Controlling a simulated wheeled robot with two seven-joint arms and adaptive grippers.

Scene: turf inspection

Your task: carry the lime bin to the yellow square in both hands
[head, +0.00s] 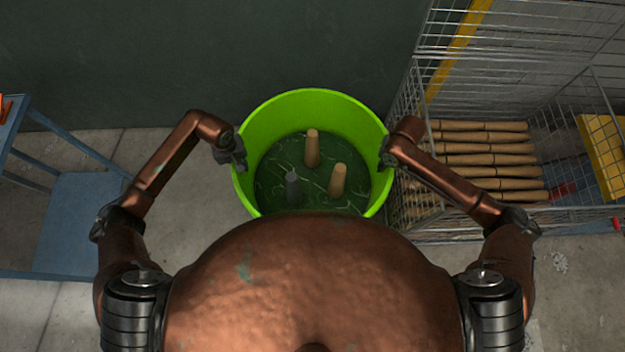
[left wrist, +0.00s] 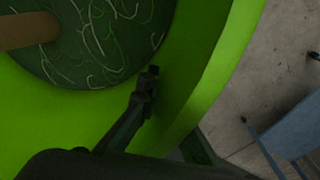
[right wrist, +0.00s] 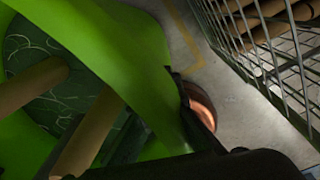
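The lime bin (head: 312,104) stands upright in front of my body, which hides its near side. Dark green matter and several posts show inside it. My left gripper (head: 233,153) is at its left rim. In the left wrist view one finger (left wrist: 145,92) is inside the bin (left wrist: 190,85) and the other is partly hidden beyond the wall. My right gripper (head: 387,152) is at the right rim. In the right wrist view its fingers lie on either side of the wall (right wrist: 150,75). Whether either pair is pressed on the wall is unclear. A yellow floor line (right wrist: 186,42) shows beside the bin.
A wire cage (head: 470,222) with stacked wooden rods (head: 485,160) stands close to the bin's right. A blue table (head: 75,215) is at the left, with bare floor between it and the bin. A dark wall (head: 220,55) is behind.

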